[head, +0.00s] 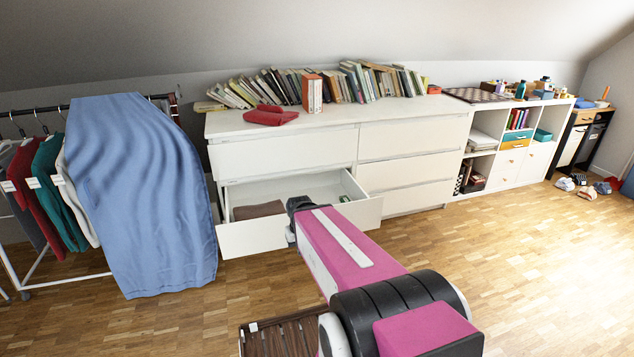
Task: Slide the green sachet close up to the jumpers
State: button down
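A drawer (247,238) of the white dresser stands open. A folded brown garment (258,210), which looks like a jumper, lies in its left part. My gripper (298,207) is at the dark far end of my pink arm, over or in front of the drawer, right of the brown garment. Its fingers are not clear, so I cannot tell open from shut.
The white dresser (413,134) carries a row of books and a red case (270,115). A clothes rack with a blue cloth (140,200) and hanging garments (75,190) stands at left. White shelves (484,142) stand at right.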

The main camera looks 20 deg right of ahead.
aim_at(343, 199)
jog(key=i+l, duration=1)
jog(key=l, duration=0.25)
